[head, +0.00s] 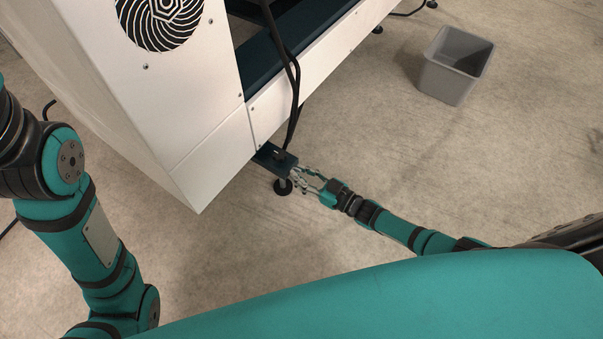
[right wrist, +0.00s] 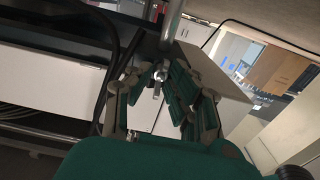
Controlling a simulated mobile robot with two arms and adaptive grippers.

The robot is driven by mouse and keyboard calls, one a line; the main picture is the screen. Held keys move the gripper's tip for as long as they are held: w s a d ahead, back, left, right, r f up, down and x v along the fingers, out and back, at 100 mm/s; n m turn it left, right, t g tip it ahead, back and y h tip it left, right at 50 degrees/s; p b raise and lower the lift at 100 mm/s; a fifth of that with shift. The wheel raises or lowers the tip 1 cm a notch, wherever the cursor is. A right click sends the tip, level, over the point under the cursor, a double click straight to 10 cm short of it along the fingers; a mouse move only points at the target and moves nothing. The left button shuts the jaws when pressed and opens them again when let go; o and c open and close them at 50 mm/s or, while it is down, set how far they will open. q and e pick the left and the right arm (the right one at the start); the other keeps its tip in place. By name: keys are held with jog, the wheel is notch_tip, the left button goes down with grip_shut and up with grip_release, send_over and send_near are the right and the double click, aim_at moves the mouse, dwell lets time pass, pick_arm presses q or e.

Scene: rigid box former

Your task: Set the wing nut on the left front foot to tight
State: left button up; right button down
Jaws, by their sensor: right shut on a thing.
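The left front foot (head: 283,186) is a dark round pad on a short metal stem, under a dark teal bracket (head: 268,155) at the lower corner of the white machine. In the right wrist view the foot's stem (right wrist: 171,20) comes in from the top. A small metallic wing nut (right wrist: 157,82) shows there between the fingertips. My right gripper (head: 297,178) reaches the foot from the right; its fingers (right wrist: 160,77) are shut on the wing nut. Its exact angle is too small to tell. My left arm shows at the left; its gripper is outside the view.
The white machine (head: 150,110) with a round fan grille (head: 160,20) fills the upper left. A black cable (head: 294,95) hangs down to the bracket, close to my right gripper. A grey bin (head: 452,66) stands at the upper right. The floor between bin and arm is clear.

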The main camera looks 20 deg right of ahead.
jog(key=shift+s+a+f, duration=0.1)
jog(key=shift+s+f, duration=0.05)
jog(key=shift+s, duration=0.05)
jog(key=c, duration=1.5)
grip_release()
jog(key=shift+c, duration=0.2)
jog(key=shift+o, duration=0.3)
jog(key=v, duration=1.2)
jog(key=shift+w, duration=0.1)
